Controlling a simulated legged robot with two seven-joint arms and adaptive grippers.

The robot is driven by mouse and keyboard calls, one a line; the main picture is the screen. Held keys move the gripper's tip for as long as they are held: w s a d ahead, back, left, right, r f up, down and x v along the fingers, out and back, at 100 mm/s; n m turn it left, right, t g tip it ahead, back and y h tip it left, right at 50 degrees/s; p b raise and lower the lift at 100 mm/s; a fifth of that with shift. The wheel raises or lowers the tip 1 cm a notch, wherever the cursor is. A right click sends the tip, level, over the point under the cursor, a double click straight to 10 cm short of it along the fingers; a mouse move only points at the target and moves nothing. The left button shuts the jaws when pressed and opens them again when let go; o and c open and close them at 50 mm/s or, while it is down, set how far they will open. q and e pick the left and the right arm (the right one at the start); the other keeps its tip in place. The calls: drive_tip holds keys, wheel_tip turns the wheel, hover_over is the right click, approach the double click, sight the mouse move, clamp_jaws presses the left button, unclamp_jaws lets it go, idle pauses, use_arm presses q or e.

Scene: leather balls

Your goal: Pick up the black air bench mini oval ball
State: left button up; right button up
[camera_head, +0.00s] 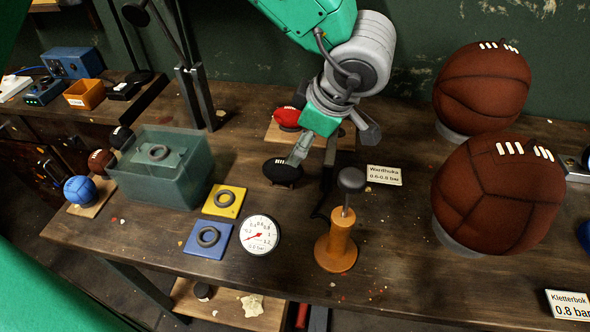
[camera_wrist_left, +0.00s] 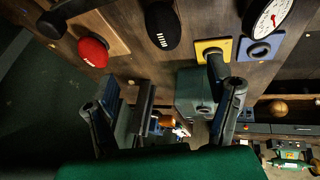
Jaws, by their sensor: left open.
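The black oval ball (camera_head: 282,170), with white laces, rests on the bench near the middle in the head view. It also shows at the top of the left wrist view (camera_wrist_left: 162,25). My left gripper (camera_head: 315,163) reaches down from the top, open, with one fingertip just right of the ball in the picture. In the left wrist view its two fingers (camera_wrist_left: 165,88) stand wide apart with nothing between them, and the ball lies beyond them. Contact with the ball cannot be told. My right gripper is not in view.
A red ball (camera_head: 287,117) sits just behind. A yellow plate (camera_head: 224,194), blue plate (camera_head: 193,243), gauge (camera_head: 260,234) and orange pump (camera_head: 336,246) stand in front. A clear bin (camera_head: 160,190) is left. Large brown balls (camera_head: 497,200) stand right, past a label card (camera_head: 384,175).

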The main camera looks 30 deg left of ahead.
sight(287, 165)
use_arm(q)
drive_tip(key=b+x, duration=0.1)
drive_tip(key=x, duration=0.3)
drive_tip(key=b+x, duration=0.1)
drive_tip(key=x, duration=0.4)
drive_tip(key=shift+s+a, duration=0.1)
drive_tip(key=shift+s, duration=0.15)
drive_tip(key=shift+f, duration=0.3)
drive_tip(key=shift+d+f, duration=0.2)
drive_tip(key=shift+d, duration=0.1)
drive_tip(key=x, duration=0.5)
drive_tip(key=shift+s+a+b, duration=0.1)
drive_tip(key=shift+b, duration=0.25)
drive_tip(key=shift+a+f, duration=0.15)
drive_tip(key=shift+a, duration=0.2)
drive_tip(key=shift+d, duration=0.3)
drive_tip(key=c, duration=1.3)
drive_tip(key=shift+d, duration=0.2)
drive_tip(key=shift+c, duration=0.6)
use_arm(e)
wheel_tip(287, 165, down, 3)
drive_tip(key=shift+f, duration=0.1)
